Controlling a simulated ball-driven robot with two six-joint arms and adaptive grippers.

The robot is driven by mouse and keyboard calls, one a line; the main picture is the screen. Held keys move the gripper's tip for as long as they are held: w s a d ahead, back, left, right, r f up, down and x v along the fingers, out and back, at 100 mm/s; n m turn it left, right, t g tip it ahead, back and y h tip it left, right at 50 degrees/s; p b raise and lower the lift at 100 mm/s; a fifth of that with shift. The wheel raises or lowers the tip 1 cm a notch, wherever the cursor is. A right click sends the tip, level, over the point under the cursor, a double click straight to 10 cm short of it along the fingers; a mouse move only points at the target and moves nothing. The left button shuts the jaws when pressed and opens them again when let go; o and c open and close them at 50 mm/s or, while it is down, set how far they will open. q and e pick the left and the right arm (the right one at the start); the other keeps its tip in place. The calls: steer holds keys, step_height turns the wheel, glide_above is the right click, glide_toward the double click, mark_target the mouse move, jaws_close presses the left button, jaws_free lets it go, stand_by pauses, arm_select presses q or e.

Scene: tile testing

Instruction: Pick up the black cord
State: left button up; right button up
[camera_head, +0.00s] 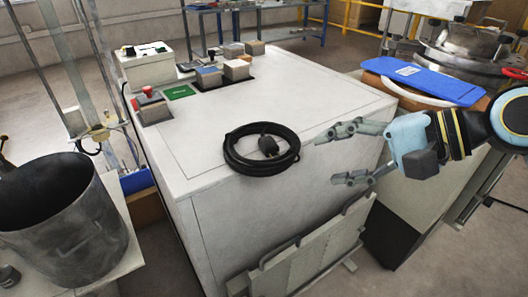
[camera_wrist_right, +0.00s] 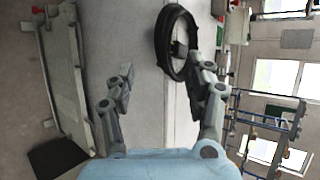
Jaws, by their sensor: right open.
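The black cord (camera_head: 236,160) lies coiled in a ring, with its plug in the middle, near the front edge of the white cabinet top (camera_head: 195,150). In the right wrist view the coil (camera_wrist_right: 161,42) shows beyond my fingertips, towards the right finger. My right gripper (camera_head: 333,157) comes in from the right and is open and empty. Its fingers are just right of the coil and apart from it; the lower finger is in front of the cabinet's edge. In the wrist view the gripper (camera_wrist_right: 167,82) has its fingers wide apart. My left gripper is not in view.
A control box (camera_head: 148,66), a red-button box (camera_head: 152,109) and several small blocks stand at the back of the cabinet top. A blue clipboard (camera_head: 425,79) lies at the right. A dark metal pot (camera_head: 65,230) stands at the left. The top around the cord is clear.

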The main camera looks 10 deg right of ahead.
mark_target(287, 163)
steer(key=b+x, duration=0.1)
steer(key=x, duration=0.3)
steer(key=shift+w+a+f, duration=0.15)
steer(key=shift+w+f, duration=0.1)
steer(key=shift+w, duration=0.05)
steer(key=b+x, duration=0.2)
steer(key=x, duration=0.2)
steer(key=shift+w+r, duration=0.15)
steer(key=shift+w, duration=0.05)
steer(key=shift+w+a, duration=0.1)
steer(key=shift+w, duration=0.05)
steer(key=c, duration=0.5)
jaws_close()
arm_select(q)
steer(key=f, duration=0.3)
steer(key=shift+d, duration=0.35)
